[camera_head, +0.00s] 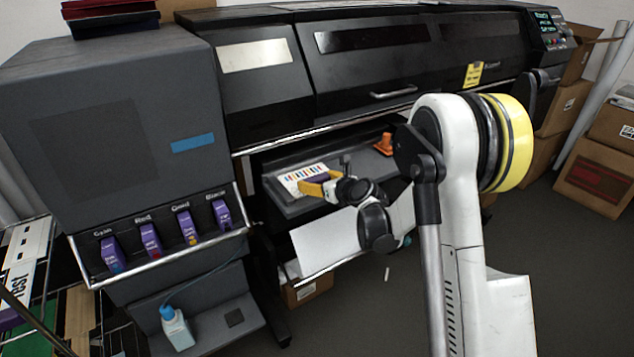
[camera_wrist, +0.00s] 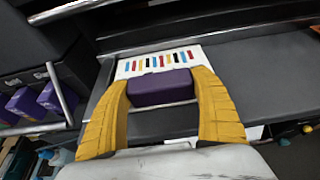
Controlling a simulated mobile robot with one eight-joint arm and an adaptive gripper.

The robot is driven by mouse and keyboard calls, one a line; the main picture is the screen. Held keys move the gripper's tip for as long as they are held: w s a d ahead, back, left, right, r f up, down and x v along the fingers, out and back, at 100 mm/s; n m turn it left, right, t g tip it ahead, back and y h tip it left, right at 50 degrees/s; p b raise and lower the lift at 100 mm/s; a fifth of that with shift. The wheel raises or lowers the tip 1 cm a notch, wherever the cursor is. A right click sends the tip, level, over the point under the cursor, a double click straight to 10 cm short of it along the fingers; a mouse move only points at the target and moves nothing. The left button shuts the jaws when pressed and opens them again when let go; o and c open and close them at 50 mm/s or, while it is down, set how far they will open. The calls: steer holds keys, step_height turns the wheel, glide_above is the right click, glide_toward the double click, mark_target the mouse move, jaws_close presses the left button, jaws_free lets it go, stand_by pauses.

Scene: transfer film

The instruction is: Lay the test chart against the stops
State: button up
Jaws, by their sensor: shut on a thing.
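The test chart (camera_head: 303,175) is a white sheet with rows of coloured patches. It lies on or just over the left part of the dark grey shelf (camera_head: 287,207) on the printer's front. In the wrist view the chart (camera_wrist: 137,67) is beyond a purple block (camera_wrist: 161,87), which seems to be joined to its near edge. My gripper (camera_head: 322,188) is at the chart's right side in the head view. Its yellow fingers (camera_wrist: 163,88) are closed around the purple block. I cannot make out any stops for certain.
An orange object (camera_head: 384,144) stands at the right of the shelf. The large black printer (camera_head: 360,60) rises behind it. A cabinet with ink cartridges (camera_head: 150,240) is at the left. White paper (camera_head: 328,240) hangs below. The middle of the shelf is mostly clear.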

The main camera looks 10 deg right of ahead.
steer(key=o, duration=1.2)
steer(key=shift+f, duration=0.1)
steer(key=shift+o, duration=0.2)
